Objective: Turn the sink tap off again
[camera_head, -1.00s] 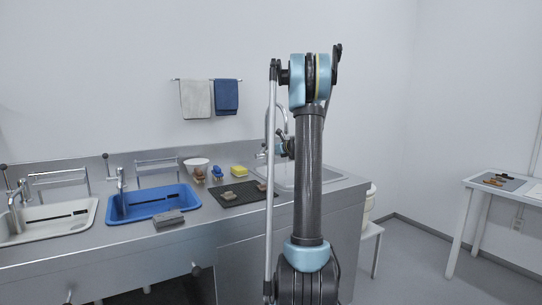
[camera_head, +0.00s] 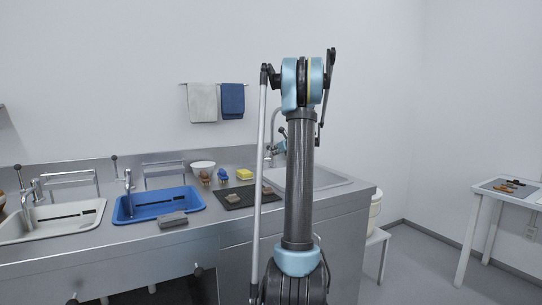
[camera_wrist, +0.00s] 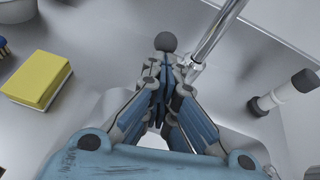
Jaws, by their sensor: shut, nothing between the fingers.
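The chrome sink tap rises at the right-hand basin (camera_head: 325,180), its curved spout (camera_head: 271,122) partly hidden behind my arm in the head view. In the wrist view the chrome tap tube (camera_wrist: 218,32) slants just right of my gripper. A dark round knob (camera_wrist: 165,42), apparently the tap's lever end, shows right at my fingertips; I cannot tell whether they touch it. My gripper (camera_wrist: 165,72) is shut and empty, pointing at the tap. It also shows small beside the spout in the head view (camera_head: 282,134). No running water is visible.
A yellow sponge (camera_wrist: 38,80) lies left of my gripper, near a white bowl (camera_wrist: 14,9). A black-and-white cylinder (camera_wrist: 284,92) is at the right. A blue basin (camera_head: 158,204), a dark mat (camera_head: 238,202) and a grey block (camera_head: 173,220) are further left. A side table (camera_head: 505,190) stands right.

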